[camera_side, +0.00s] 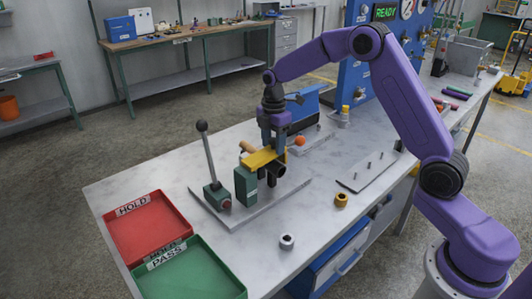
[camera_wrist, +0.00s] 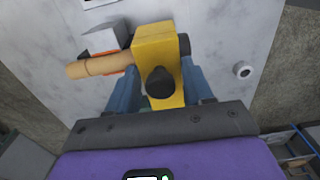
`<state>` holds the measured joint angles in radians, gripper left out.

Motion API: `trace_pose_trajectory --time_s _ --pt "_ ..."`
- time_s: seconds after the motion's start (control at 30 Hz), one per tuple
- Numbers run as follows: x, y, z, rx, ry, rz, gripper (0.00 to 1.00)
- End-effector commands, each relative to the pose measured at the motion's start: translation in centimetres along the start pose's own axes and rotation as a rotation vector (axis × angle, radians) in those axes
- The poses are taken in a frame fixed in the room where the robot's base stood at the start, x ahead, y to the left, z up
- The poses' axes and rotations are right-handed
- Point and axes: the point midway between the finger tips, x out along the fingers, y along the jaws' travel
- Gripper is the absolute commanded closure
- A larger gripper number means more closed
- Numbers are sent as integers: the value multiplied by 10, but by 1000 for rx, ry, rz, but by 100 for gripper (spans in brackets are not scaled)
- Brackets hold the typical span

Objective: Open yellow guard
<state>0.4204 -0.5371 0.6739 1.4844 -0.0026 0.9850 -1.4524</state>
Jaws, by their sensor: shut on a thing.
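The yellow guard (camera_side: 258,159) is a flat bar lying roughly level over a fixture with a green block (camera_side: 245,186) and dark round parts (camera_side: 276,171). My gripper (camera_side: 274,150) points down at the guard's right part. A black knob (camera_wrist: 159,82) shows between the fingers. A tan handle (camera_wrist: 100,65) sticks out to the left beside the guard. The fingertips are partly hidden.
A black-knobbed lever (camera_side: 208,157) stands left of the fixture on the same grey plate (camera_side: 232,216). A red tray (camera_side: 150,228) and green tray (camera_side: 190,272) lie at the front left. A grey ring (camera_side: 287,242) and brass ring (camera_side: 341,200) lie on the table. A pegged plate (camera_side: 366,172) lies right.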

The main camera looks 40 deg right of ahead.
Motion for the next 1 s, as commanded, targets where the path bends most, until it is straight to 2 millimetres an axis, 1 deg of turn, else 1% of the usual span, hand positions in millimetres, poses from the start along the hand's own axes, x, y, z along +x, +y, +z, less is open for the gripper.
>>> trace_pose_trajectory --time_s 0.03,0.2,0.53,0.8,1.0 --pt "-6 1 -4 0 4 4 66" --pt "-16 0 -10 -1 5 3 66" --pt "-18 0 -13 -3 7 3 66" --pt "-34 0 -26 -6 8 4 66" --pt "-36 0 -28 -5 7 2 66"
